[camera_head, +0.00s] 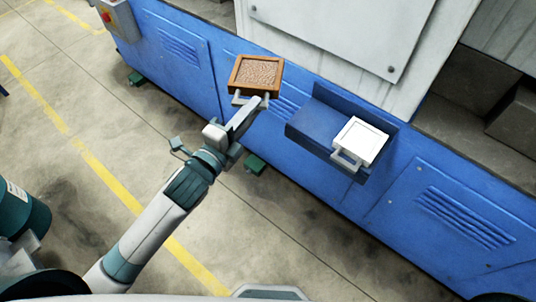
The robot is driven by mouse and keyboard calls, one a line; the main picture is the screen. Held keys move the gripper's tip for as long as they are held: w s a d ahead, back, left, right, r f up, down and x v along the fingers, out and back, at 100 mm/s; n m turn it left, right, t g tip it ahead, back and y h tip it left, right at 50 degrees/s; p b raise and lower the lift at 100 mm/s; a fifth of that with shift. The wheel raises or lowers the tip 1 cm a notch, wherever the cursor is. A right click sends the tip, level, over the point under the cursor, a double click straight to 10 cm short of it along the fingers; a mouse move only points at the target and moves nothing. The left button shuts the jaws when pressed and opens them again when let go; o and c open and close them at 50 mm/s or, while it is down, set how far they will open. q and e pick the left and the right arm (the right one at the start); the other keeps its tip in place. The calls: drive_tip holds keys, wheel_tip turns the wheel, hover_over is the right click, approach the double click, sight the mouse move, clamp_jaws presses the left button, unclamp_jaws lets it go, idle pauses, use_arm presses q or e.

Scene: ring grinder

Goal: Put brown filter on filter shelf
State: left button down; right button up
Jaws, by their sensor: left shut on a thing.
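The brown filter (257,75) is a square brown frame with a textured brown middle and a pale handle on its near side. My left gripper (254,104) is shut on that handle and holds the filter in front of the blue machine. The filter shelf (309,125) is a blue ledge on the machine front, to the right of the brown filter. A white filter (362,139) with a white handle sits on the right part of the shelf. The left part of the shelf is bare. My right gripper is not in view.
The blue machine body (423,205) with vents runs across the back. A white panel (335,30) rises behind the shelf. A control box with a red button (106,16) is at the upper left. The concrete floor with yellow lines is clear in front.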

use_arm(q)
drive_tip(key=s+d+f+m+g+h+p, duration=0.2)
drive_tip(key=s+d+f+m+g+h, duration=0.2)
drive_tip(key=f, duration=0.6)
drive_tip(key=s+m+g+h, duration=0.2)
drive_tip(key=h, duration=0.1)
drive_tip(key=shift+s+d+f+g+p, duration=0.15)
drive_tip(key=shift+s+f+g+p, duration=0.15)
drive_tip(key=shift+p, duration=0.05)
drive_tip(key=w+d+f+b, duration=0.4)
drive_tip(key=w+f+b, duration=0.1)
drive_tip(key=w+b, duration=0.1)
drive_tip(key=shift+w+d+b, duration=0.25)
drive_tip(key=shift+d+b, duration=0.15)
